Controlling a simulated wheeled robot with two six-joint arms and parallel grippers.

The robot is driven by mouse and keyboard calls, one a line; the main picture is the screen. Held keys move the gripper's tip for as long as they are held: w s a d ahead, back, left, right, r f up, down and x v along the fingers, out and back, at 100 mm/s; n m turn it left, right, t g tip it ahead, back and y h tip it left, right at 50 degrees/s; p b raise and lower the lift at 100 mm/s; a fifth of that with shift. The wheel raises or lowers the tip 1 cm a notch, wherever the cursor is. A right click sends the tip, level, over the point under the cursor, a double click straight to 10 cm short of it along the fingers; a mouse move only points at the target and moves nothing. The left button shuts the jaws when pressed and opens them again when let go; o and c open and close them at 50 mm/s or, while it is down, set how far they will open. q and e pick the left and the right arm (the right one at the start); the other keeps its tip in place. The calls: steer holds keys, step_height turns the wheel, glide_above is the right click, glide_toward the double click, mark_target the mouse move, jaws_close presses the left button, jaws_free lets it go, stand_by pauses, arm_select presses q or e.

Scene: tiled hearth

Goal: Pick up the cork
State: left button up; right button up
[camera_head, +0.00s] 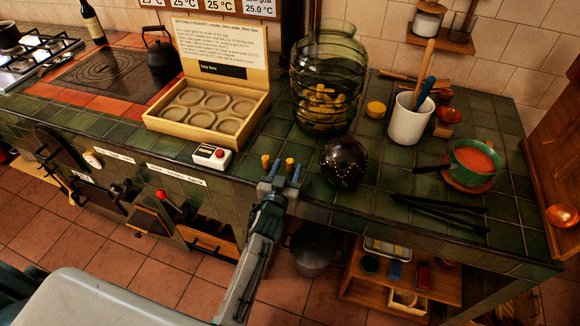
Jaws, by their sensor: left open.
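My left gripper (284,172) is open at the counter's front edge, its two fingers pointing away from me. Two small orange-tan, cork-like pieces show at the fingers. One cork-like piece (265,161) is just left of the left finger. The other cork-like piece (290,165) appears between the fingertips, close to the right finger. I cannot tell whether either touches a finger. A wider, round cork-coloured piece (376,109) sits on the tiles right of the big glass jar (328,62). Several yellowish pieces show inside that jar. My right gripper is not in view.
A dark round studded vessel (343,162) stands close right of my gripper. A white switch box (211,156) and a wooden box with round recesses (207,106) are to the left. Black tongs (438,209) lie right, before a green pan (472,166). A white utensil crock (410,120) stands behind.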

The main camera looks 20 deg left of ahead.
mark_target(289, 164)
arm_select(q)
steer(key=shift+w+a+f+b, duration=0.1)
steer(key=shift+w+b, duration=0.15)
steer(key=shift+w, duration=1.15)
steer(key=shift+w+a+f+b, duration=0.1)
steer(key=shift+w+b, duration=0.15)
steer(key=shift+w, duration=1.1)
steer(key=shift+s+r, duration=0.1)
steer(key=shift+r, duration=0.1)
steer(key=shift+c, duration=0.7)
jaws_close()
